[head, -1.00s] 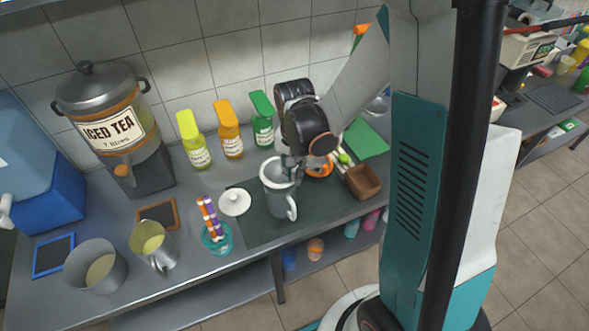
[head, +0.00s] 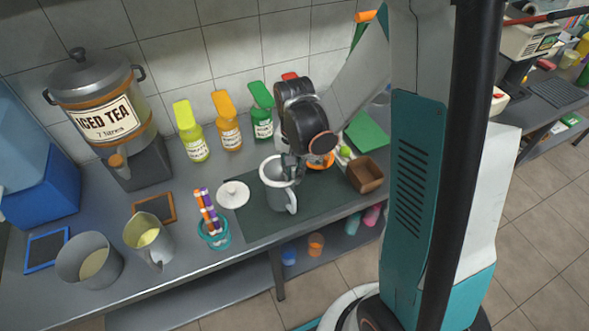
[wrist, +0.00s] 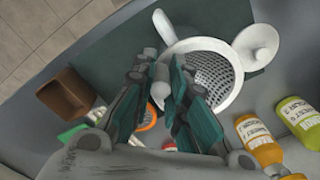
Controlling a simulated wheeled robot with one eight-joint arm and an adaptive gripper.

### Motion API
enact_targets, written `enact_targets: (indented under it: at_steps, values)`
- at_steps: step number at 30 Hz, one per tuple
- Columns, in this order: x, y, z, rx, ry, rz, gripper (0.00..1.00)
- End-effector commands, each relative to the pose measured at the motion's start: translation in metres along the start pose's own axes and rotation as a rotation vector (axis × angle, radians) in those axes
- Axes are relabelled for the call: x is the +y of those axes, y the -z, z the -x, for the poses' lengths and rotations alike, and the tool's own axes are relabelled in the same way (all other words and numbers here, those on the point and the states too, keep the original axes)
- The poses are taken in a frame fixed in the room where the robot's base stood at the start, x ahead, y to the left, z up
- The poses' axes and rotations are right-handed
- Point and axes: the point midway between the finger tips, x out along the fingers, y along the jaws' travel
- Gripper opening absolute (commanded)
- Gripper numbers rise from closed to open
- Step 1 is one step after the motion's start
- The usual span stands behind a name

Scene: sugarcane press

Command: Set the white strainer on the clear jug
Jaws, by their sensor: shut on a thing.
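The white strainer (wrist: 207,72), with a perforated basket, fills the middle of the wrist view. In the head view its pale rim (head: 266,171) is over the mouth of the grey see-through jug (head: 273,195), which stands upright on a dark mat. The jug's handle (wrist: 163,27) shows in the wrist view; most of its body is hidden under the strainer. My gripper (wrist: 160,80) is shut on the strainer's handle at the jug's far-right side. I cannot tell whether the strainer rests on the rim or hangs just above it.
A white lid (head: 233,194) and a cup of striped sticks (head: 215,235) stand left of the jug. A brown box (head: 365,175) stands right. Several bottles (head: 228,125) line the wall. Bare dark mat (head: 315,205) lies right of the jug.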

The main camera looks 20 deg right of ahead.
Motion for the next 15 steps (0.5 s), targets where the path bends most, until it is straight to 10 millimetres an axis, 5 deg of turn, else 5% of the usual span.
enact_targets:
  at_steps: [14, 15]
  values:
    - [0.0, -0.0006, -0.0025, -0.001, 0.001, 0.0, 0.0]
    - [0.0, -0.0006, -0.0026, -0.001, 0.001, 0.0, 0.16]
